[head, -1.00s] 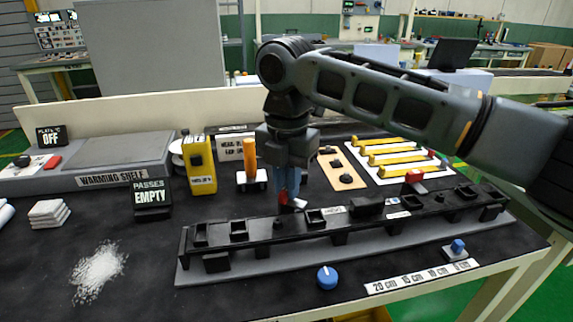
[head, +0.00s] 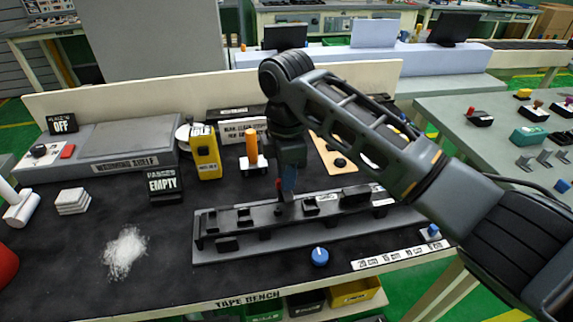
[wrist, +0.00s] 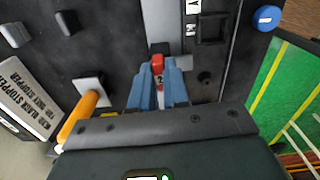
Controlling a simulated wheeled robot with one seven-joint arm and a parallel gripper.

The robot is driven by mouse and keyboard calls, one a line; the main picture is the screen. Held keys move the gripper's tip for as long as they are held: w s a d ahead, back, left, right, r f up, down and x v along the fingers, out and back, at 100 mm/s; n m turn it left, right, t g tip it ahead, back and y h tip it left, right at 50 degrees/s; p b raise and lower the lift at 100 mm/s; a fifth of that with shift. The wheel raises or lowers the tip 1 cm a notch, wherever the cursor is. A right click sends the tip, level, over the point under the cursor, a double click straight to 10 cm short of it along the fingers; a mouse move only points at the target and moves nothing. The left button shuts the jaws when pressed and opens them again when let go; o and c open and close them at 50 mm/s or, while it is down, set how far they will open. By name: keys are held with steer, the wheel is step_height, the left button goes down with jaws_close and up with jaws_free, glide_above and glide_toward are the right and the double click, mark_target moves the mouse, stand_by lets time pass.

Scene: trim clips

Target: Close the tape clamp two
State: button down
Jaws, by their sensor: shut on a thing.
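In the head view my gripper (head: 288,180) points down at the fixture.
A blue knob (head: 320,256) sits in front of the rail. White powder (head: 125,252) lies at left. Dark bench surface is clear between powder and rail.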

steer(key=shift+m+p, duration=0.3)
steer(key=shift+m, duration=0.2)
steer(key=c, duration=1.1)
jaws_free()
step_height(320, 180, up, 8)
steer(key=shift+f+b, duration=0.1)
steer(key=shift+b, duration=0.5)
steer(key=shift+f, duration=0.1)
